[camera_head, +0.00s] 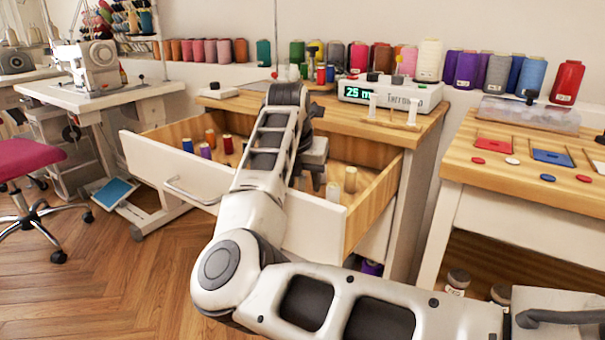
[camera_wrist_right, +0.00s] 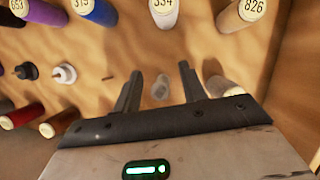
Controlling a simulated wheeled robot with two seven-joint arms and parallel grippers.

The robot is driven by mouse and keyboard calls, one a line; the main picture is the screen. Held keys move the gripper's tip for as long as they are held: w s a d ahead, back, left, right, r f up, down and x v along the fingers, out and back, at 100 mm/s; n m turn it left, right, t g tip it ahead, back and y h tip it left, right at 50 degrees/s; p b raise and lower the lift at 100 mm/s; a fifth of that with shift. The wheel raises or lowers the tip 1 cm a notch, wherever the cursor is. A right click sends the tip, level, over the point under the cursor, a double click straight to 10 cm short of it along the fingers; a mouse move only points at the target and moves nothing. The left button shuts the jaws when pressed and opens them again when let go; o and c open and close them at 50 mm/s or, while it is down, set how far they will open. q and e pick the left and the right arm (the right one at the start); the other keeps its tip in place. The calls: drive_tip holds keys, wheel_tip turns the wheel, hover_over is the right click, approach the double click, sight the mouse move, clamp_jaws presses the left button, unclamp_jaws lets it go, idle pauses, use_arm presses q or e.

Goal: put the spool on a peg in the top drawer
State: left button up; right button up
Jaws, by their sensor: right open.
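The open top drawer (camera_head: 372,213) holds several colored spools standing upright, including a blue one (camera_head: 187,145), a red one (camera_head: 228,144) and a tan one (camera_head: 350,180). My right gripper (camera_wrist_right: 159,82) is inside the drawer area, pointing down, with its two dark fingers apart. A small pale upright piece (camera_wrist_right: 160,88), which looks like a bare peg, shows between the fingers; I cannot tell whether they touch it. No spool is in the gripper. My left gripper is out of view.
Numbered spools stand close around the gripper, among them a whitish one (camera_wrist_right: 164,12) and a tan one (camera_wrist_right: 226,88) partly hidden by it. The counter (camera_head: 300,105) behind carries a display device (camera_head: 390,97). A worktable (camera_head: 520,185) stands at the right.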

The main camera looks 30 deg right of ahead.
drive_tip(key=shift+f, duration=0.3)
use_arm(q)
drive_tip(key=p, duration=0.3)
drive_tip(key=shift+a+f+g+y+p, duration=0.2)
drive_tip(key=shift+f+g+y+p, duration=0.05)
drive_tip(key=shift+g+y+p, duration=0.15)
use_arm(e)
drive_tip(key=v, duration=1.6)
drive_tip(key=shift+r, duration=0.35)
